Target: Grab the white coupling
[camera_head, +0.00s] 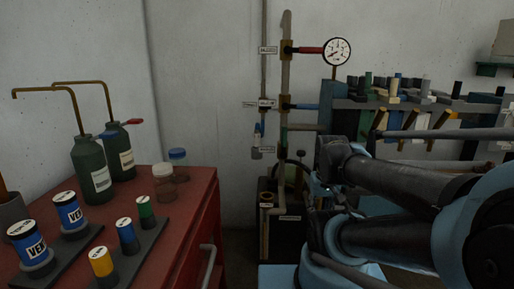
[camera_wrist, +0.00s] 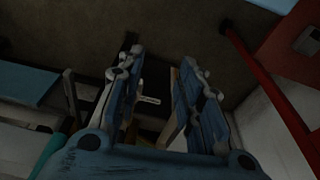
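I cannot pick out the white coupling with certainty. White pieces (camera_head: 425,88) show among the tools on the wall rack at the right in the head view, but they are too small to identify. In the wrist view, my gripper (camera_wrist: 158,75) is open, with its two blue and grey fingers apart. No held object shows between them. A small pale label-like strip (camera_wrist: 149,99) shows beyond the gap. In the head view my arm reaches in from the right, and I cannot make out the fingertips there.
A red cabinet (camera_head: 212,220) at the left bears dark green bottles (camera_head: 92,170), jars and labelled cans. Vertical pipework with a gauge (camera_head: 336,51) runs up the wall. A dark box (camera_head: 291,237) stands at its foot. The tool rack (camera_head: 460,104) crowds the right.

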